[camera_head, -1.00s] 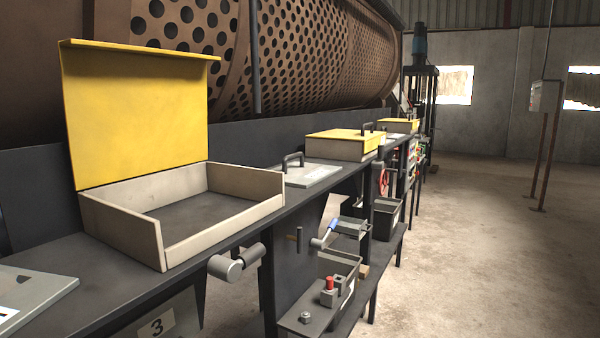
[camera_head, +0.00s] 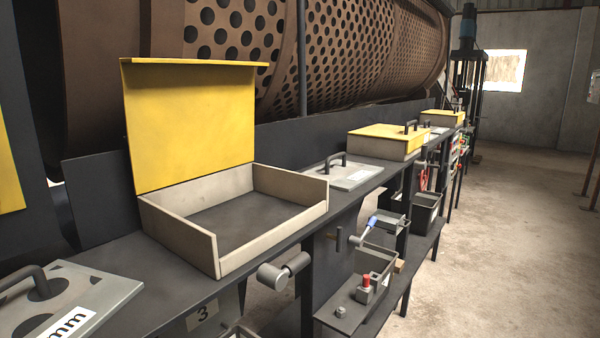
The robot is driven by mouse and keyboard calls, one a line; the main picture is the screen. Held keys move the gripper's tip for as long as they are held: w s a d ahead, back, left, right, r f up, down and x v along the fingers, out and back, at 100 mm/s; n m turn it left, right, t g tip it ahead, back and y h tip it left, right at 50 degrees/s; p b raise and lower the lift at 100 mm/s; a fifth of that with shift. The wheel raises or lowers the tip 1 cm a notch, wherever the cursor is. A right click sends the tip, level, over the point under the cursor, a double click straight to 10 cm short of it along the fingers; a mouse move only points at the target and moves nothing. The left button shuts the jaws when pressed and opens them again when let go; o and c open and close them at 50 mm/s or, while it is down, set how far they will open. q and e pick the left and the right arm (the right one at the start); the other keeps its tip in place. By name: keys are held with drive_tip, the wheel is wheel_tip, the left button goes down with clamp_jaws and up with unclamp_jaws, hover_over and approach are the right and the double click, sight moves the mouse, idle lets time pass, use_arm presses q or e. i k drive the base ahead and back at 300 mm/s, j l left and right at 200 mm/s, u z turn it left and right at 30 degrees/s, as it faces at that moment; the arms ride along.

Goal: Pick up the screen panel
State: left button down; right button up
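A grey screen panel (camera_head: 75,300) with dark round holes, a dark bar handle and a white label ending in "mm" lies on the dark bench at the lower left. It is cut off by the picture edges. A second grey panel (camera_head: 358,176) with a dark handle and a small white label lies farther along the bench, right of the open box. I cannot tell whether it has holes. Neither of my grippers is in view.
An open pale box (camera_head: 180,229) with a raised yellow lid (camera_head: 190,125) stands between the panels. A closed yellow-lidded box (camera_head: 388,141) stands beyond. A lower shelf (camera_head: 345,318) carries bins and small parts. The perforated drum (camera_head: 330,50) runs behind; the floor at right is clear.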

sight(343, 174)
drive_tip(key=l+u, duration=0.15)
drive_tip(key=u, duration=0.2)
drive_tip(key=i+l+u, duration=0.1)
drive_tip(key=u, duration=0.3)
drive_tip(key=l+u, duration=0.65)
drive_tip(key=k+l+u, duration=0.1)
drive_tip(key=l+u, duration=0.15)
drive_tip(key=l, duration=0.25)
drive_tip(key=k+l+u, duration=0.1)
drive_tip(key=l, duration=0.35)
drive_tip(key=k+l+u, duration=0.1)
drive_tip(key=l, duration=0.35)
